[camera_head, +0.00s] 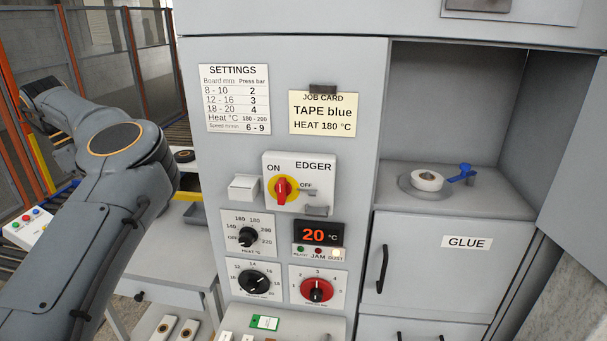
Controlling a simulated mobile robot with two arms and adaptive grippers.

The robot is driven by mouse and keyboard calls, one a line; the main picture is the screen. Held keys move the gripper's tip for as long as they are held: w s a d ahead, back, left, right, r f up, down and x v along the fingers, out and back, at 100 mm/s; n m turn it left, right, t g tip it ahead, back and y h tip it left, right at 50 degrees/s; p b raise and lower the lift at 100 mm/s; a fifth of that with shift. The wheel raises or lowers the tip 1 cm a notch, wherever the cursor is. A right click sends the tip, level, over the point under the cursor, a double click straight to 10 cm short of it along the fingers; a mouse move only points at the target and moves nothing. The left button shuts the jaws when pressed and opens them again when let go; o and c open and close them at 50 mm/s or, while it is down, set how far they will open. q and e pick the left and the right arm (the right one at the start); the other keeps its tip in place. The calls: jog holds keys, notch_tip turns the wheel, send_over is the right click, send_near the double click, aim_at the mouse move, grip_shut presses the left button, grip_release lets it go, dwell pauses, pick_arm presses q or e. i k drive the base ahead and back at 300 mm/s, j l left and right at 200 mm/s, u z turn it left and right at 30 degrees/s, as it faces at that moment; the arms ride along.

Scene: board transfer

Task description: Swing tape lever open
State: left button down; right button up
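The blue tape lever (462,173) sits in the open recess at the right of the grey machine. It lies just right of a white tape roll (427,180), which rests flat on a round grey holder (408,188). From this view I cannot tell whether the lever is open or closed. My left arm fills the left side of the picture, well away from the lever, and its gripper is out of view. My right gripper is also out of view.
The control panel (300,182) with knobs and a display reading 20 °C stands left of the recess.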

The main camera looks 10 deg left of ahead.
aim_at(465, 167)
jog(key=z, duration=0.4)
jog(key=j+z, duration=0.1)
jog(key=z, duration=0.3)
jog(key=k+z, duration=0.1)
jog(key=z, duration=0.3)
jog(key=j+z, duration=0.1)
jog(key=z, duration=0.3)
jog(key=i+j+z, duration=0.35)
jog(key=j, duration=0.15)
jog(key=i+j, duration=0.15)
jog(key=j, duration=0.15)
jog(key=i+j, duration=0.2)
jog(key=j, duration=0.15)
